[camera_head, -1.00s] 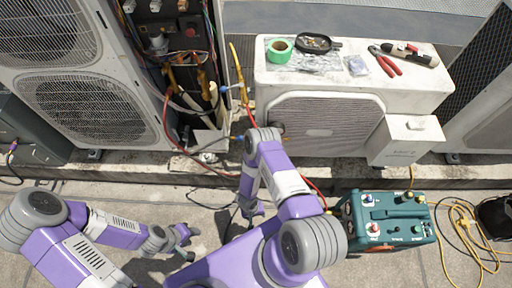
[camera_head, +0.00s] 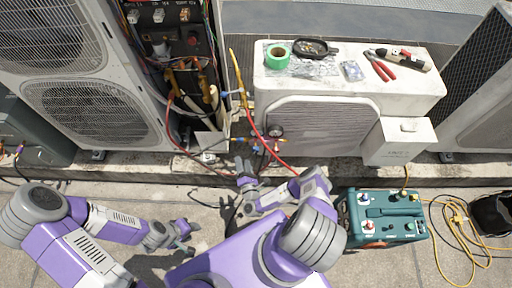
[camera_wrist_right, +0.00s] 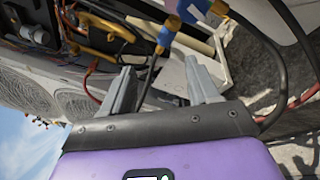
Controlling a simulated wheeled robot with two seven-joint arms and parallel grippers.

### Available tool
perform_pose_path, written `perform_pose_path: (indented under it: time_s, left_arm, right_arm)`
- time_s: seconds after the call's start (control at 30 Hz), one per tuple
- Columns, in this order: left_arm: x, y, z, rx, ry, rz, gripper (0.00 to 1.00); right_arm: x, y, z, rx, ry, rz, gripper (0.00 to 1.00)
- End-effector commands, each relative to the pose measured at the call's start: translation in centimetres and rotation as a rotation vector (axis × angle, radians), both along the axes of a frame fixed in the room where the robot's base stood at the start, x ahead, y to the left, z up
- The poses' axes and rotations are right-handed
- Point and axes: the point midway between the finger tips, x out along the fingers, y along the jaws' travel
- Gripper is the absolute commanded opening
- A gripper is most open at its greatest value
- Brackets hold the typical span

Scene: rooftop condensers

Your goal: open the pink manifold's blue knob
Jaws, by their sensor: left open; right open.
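I cannot make out a pink manifold or its blue knob for certain in either view. In the head view a round gauge (camera_head: 275,131) and small blue and yellow fittings (camera_head: 268,148) sit by the front left of the white condenser. My right gripper (camera_head: 243,163) is open and empty, just left of and below these fittings, fingers pointing away from me. In the right wrist view its fingers (camera_wrist_right: 158,70) are apart, with a dark hose behind the gap and blue-and-yellow fittings (camera_wrist_right: 168,30) beyond. My left gripper (camera_head: 186,237) is open and empty above the ground at lower left.
The opened condenser (camera_head: 190,60) with wires and hoses stands behind. A red hose (camera_head: 262,142) runs down beside the white condenser (camera_head: 320,125). A teal machine (camera_head: 385,232) is at the right, with a yellow cord (camera_head: 455,225). Tape and tools lie on top of the white condenser.

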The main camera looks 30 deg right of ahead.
Motion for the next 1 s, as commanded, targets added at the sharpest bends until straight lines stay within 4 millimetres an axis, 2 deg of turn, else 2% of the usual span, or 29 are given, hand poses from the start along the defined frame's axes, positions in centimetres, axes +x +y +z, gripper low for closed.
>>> perform_pose_path:
  time_s: [0.03,0.1,0.2,0.27,0.7,1.0]
  left_arm:
    - [0.0,0.0,0.3,0.0,0.0,0.0,0.43]
    - [0.0,0.0,0.4,0.0,0.0,0.0,0.43]
    - [0.0,0.0,0.3,0.0,0.0,0.0,0.43]
    - [0.0,0.0,0.1,0.0,0.0,0.0,0.43]
    - [0.0,0.0,-1.6,0.0,0.0,0.0,0.43]
    - [0.0,0.0,-1.7,0.0,0.0,0.0,0.43]
  right_arm:
    - [-0.9,-1.9,-0.2,0.021,-0.002,-0.1,0.6]
    - [-1.7,-3.7,-0.4,0.037,-0.009,-0.194,0.6]
    - [-2.2,-5.0,-0.6,0.046,-0.013,-0.257,0.6]
    - [-1.9,-5.4,-0.7,0.045,-0.014,-0.266,0.6]
    - [3.4,-8.5,-0.7,0.043,-0.016,-0.259,0.6]
    - [4.1,-8.9,-0.6,0.045,-0.013,-0.26,0.6]
